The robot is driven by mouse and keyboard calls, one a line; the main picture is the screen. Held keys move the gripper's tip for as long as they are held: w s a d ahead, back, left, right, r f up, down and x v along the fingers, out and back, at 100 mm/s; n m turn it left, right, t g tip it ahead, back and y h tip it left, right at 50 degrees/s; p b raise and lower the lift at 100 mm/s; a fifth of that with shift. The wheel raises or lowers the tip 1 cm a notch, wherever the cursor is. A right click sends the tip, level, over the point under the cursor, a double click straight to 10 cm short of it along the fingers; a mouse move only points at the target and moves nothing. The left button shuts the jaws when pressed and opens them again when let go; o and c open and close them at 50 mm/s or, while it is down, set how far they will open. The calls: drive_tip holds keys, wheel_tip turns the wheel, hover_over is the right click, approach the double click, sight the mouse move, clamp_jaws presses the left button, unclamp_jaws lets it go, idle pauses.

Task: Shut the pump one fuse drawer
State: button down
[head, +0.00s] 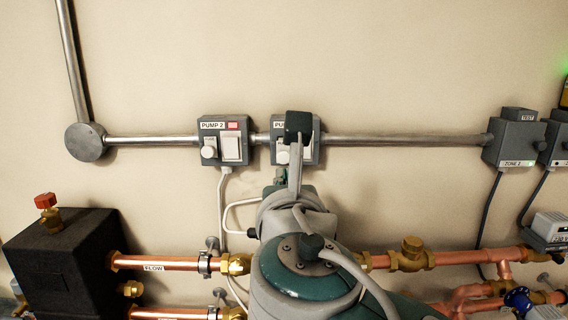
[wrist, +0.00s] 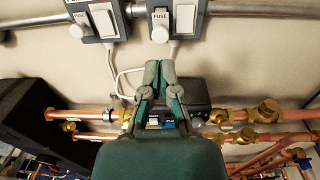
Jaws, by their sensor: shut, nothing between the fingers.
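The pump one box (head: 317,153) is a grey wall unit, partly hidden behind my arm in the head view. In the wrist view, the same box (wrist: 202,8) shows at the top. Its white fuse drawer (wrist: 160,18) carries the word FUSE and has a round white knob (wrist: 160,35) at its lower end. A white rocker switch (wrist: 185,18) sits to its right. I cannot tell how far the drawer stands out. My gripper (wrist: 159,66) is shut and empty, its fingertips below the knob in the picture and seemingly apart from it.
The similar PUMP 2 box (head: 226,140) is just left, with its own fuse knob (head: 208,152) and switch. A metal conduit (head: 405,139) runs along the wall. White cables (head: 221,205) hang below the boxes. Copper pipes (head: 185,263) and brass valves (head: 410,256) run lower down.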

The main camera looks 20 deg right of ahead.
sight(283, 158)
drive_tip(key=shift+x, duration=2.7)
drive_tip(key=shift+w, duration=0.1)
drive_tip(key=shift+x, duration=1.6)
